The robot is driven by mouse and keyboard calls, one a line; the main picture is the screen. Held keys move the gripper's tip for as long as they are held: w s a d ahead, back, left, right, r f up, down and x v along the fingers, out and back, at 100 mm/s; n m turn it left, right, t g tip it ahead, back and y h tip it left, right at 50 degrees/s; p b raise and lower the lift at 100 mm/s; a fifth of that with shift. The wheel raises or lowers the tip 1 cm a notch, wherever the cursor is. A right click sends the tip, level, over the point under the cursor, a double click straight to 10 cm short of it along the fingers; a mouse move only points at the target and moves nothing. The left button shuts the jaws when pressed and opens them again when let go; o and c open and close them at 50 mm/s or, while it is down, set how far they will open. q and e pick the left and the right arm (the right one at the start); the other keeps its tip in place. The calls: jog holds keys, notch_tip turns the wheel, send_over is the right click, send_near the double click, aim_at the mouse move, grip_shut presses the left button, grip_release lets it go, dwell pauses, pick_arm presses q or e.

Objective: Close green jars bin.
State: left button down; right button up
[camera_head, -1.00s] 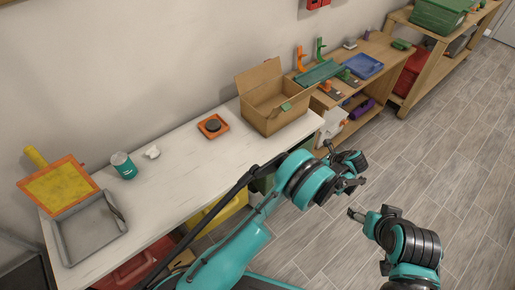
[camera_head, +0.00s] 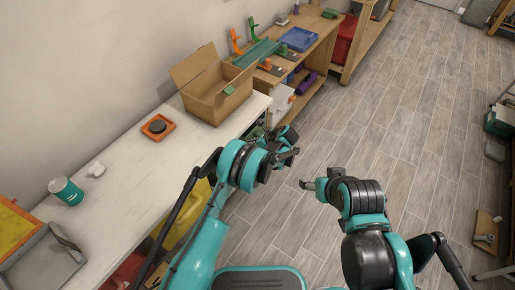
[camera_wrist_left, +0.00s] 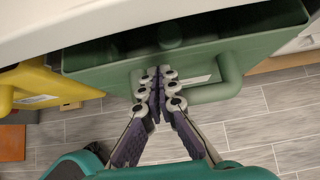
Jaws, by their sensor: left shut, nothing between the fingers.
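In the left wrist view, a green bin (camera_wrist_left: 112,78) sticks out from under the white tabletop, its top partly open and dark inside. A round green item (camera_wrist_left: 170,30) shows within it. The bin's front has a white label and a green loop handle (camera_wrist_left: 222,88). In the head view, my left gripper (camera_head: 292,155) is beside the table's right end. My right gripper (camera_head: 306,184) is over the floor, its jaws unclear.
A yellow bin (camera_wrist_left: 55,85) stands left of the green bin in the wrist view. The white table (camera_head: 130,170) carries an open cardboard box (camera_head: 222,105), an orange tray (camera_head: 148,133) and a teal can (camera_head: 66,191).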

aim_at(244, 140)
pick_arm(q)
jog(key=shift+w+a, duration=0.3)
jog(key=shift+a, duration=0.1)
pick_arm(e)
jog(key=shift+f, duration=0.2)
pick_arm(q)
jog(key=w+a, duration=0.2)
jog(key=shift+a, duration=0.35)
jog(key=shift+s+d, duration=0.35)
jog(key=shift+d, duration=0.1)
jog(key=s+d, duration=0.2)
jog(key=d, duration=0.1)
jog(key=shift+r, duration=0.35)
jog(key=p+v, duration=0.3)
jog(key=v, duration=0.6)
jog(key=shift+p, duration=0.35)
pick_arm(e)
jog(key=r, duration=0.1)
jog(key=d+r, duration=0.1)
jog(key=s+r, duration=0.1)
jog(key=r, duration=0.1)
jog(key=shift+s+d, duration=0.1)
jog(key=shift+d, duration=0.1)
